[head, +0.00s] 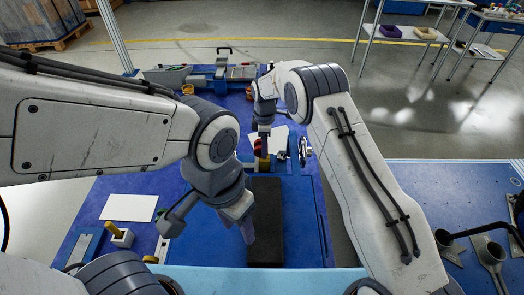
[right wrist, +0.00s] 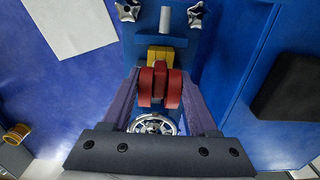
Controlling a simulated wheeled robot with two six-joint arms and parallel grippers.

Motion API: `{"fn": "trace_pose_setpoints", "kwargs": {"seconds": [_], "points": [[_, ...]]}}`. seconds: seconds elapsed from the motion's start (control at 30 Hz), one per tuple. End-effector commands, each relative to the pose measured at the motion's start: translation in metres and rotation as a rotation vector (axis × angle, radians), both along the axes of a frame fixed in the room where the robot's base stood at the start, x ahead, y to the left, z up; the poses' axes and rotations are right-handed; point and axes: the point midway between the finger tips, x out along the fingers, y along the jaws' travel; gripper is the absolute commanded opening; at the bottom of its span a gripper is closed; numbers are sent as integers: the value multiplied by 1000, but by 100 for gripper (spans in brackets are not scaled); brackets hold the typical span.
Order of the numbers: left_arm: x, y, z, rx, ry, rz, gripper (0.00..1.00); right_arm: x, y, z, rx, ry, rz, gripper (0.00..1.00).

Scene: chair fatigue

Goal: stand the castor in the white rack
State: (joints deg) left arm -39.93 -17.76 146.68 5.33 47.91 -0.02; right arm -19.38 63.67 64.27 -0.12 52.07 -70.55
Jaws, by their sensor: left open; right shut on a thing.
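The castor, with red twin wheels (right wrist: 160,86), is between the purple fingers of my right gripper (right wrist: 160,100), which is shut on it. In the head view my right gripper (head: 262,140) is over the blue fixture, and the red wheels (head: 258,147) show beside it. A yellow block (right wrist: 160,55) sits right at the castor; whether they touch is unclear. My left gripper (head: 248,232) is open and empty above the black pad. A small white block (head: 122,237) with a yellow peg stands at the lower left, possibly the white rack.
A black pad (head: 266,195) lies on the blue plate. A white sheet (head: 128,207) lies left.

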Motion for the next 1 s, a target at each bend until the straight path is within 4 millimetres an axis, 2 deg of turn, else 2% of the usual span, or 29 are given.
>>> {"fn": "trace_pose_setpoints", "kwargs": {"seconds": [0.63, 1.0], "points": [[0, 0, 19, 0, 0, 0, 50, 0, 0, 24, 0, 0, 0, 11], [0, 0, 19, 0, 0, 0, 50, 0, 0, 26, 0, 0, 0, 11]]}}
